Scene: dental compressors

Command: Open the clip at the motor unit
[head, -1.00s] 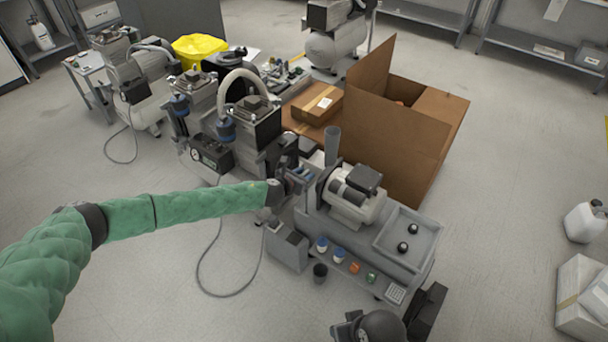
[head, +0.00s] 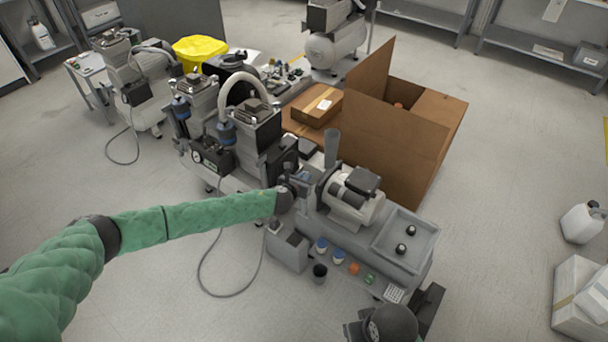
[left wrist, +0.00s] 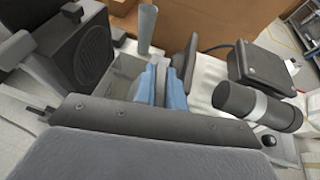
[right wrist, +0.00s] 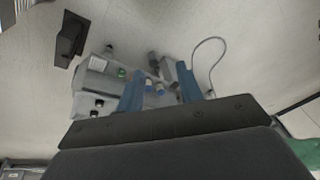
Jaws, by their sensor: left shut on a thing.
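The motor unit (head: 352,195), a pale cylinder with a dark box on top, sits on the grey bench (head: 372,250) in the head view. In the left wrist view the motor unit (left wrist: 258,100) is right of the fingers. My left gripper (head: 304,178) is at the bench's left end, beside the motor unit. Its blue fingertips (left wrist: 161,82) are close together, shut on a small part, seemingly the clip, which they mostly hide. A dark upright plate (left wrist: 191,62) stands just right of them. My right gripper (right wrist: 158,88) is open and apart from the bench.
A grey upright tube (head: 332,147) stands behind the left gripper. Compressors (head: 255,125) with hoses crowd the left. An open cardboard box (head: 400,130) is behind the bench. Coloured caps (head: 338,257) line the bench front. A cable loops on the open floor at left.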

